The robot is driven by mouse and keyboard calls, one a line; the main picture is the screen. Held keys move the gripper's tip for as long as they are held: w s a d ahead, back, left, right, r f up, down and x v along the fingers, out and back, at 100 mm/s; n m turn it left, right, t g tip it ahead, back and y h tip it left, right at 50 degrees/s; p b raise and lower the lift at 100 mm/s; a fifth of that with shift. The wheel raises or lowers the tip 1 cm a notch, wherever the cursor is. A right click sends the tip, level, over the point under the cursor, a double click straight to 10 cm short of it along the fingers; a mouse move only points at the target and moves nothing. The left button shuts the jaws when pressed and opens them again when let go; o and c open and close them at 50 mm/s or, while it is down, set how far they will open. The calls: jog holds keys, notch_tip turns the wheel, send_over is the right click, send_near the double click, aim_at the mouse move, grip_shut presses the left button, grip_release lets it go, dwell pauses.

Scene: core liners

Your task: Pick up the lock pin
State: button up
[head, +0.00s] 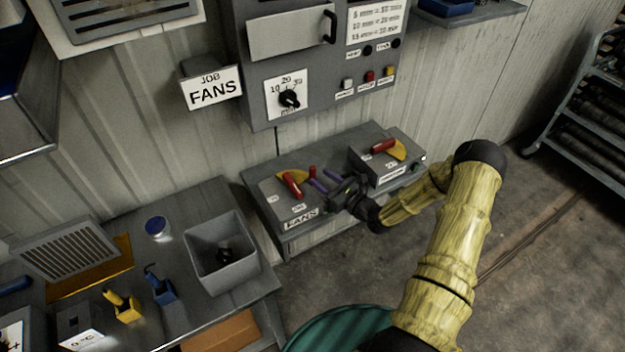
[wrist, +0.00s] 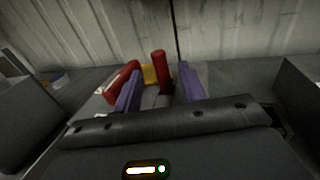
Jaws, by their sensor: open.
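The lock pin appears to be the small upright red cylinder (head: 312,171) on the box labelled FANS. It also shows in the wrist view (wrist: 158,66), standing between and beyond the purple fingers. A larger red lever handle (head: 292,185) lies tilted beside it, over a yellow plate (wrist: 149,75). In the wrist view the handle (wrist: 122,80) is close to the left finger. My gripper (head: 320,177) is open, its fingers pointing at the pin. I cannot tell whether either finger touches the pin or handle. The pin's lower end is partly hidden.
A second lever box (head: 400,170) with a red handle (head: 384,146) stands to the right on the same bench. A grey control panel (head: 270,75) hangs above. A left bench holds a grey bin (head: 222,275), a yellow holder (head: 124,308) and a blue holder (head: 160,289).

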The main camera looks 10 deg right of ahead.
aim_at(312, 170)
jog(key=p+x, duration=0.1)
jog(key=x, duration=0.4)
jog(key=shift+r+p, duration=0.2)
jog(key=shift+p, duration=0.15)
grip_shut()
